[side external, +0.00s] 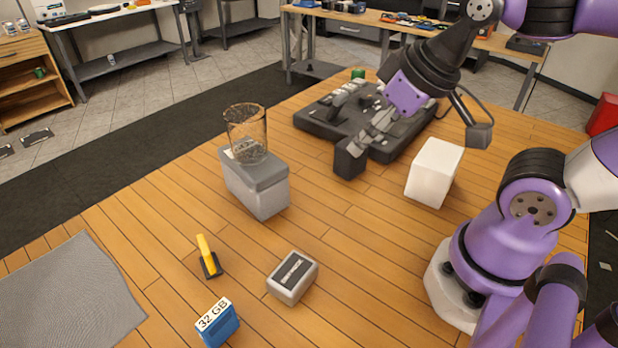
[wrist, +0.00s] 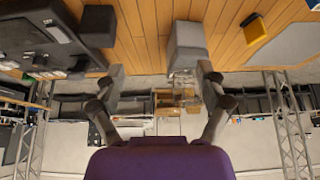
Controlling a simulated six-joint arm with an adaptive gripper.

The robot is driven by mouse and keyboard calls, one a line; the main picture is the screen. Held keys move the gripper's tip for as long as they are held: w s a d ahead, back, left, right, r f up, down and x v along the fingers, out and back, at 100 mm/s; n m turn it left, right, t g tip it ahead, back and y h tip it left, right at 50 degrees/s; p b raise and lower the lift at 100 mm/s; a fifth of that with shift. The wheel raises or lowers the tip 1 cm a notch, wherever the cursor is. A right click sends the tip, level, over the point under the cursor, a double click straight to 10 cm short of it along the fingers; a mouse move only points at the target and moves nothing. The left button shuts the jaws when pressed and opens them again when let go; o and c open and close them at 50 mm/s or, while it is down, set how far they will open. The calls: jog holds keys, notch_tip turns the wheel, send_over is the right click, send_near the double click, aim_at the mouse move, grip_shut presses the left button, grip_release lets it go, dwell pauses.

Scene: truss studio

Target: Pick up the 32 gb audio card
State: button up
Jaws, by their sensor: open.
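The 32 GB audio card (side external: 218,325) is a small blue block with a white label reading "32 GB". It stands on the wooden table at the bottom of the side view, near the front edge of the picture.
A black box (side external: 349,160) stands before a dark mixing console (side external: 318,118). A grey box (side external: 262,192) bears a clear glass (side external: 246,135). A white box (side external: 434,172), a grey labelled box (side external: 293,278), a yellow-handled item (side external: 207,256) and a grey mat (side external: 70,300) are also on the table.

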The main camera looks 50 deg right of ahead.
dwell(0.3)
jog(key=shift+o, duration=0.9)
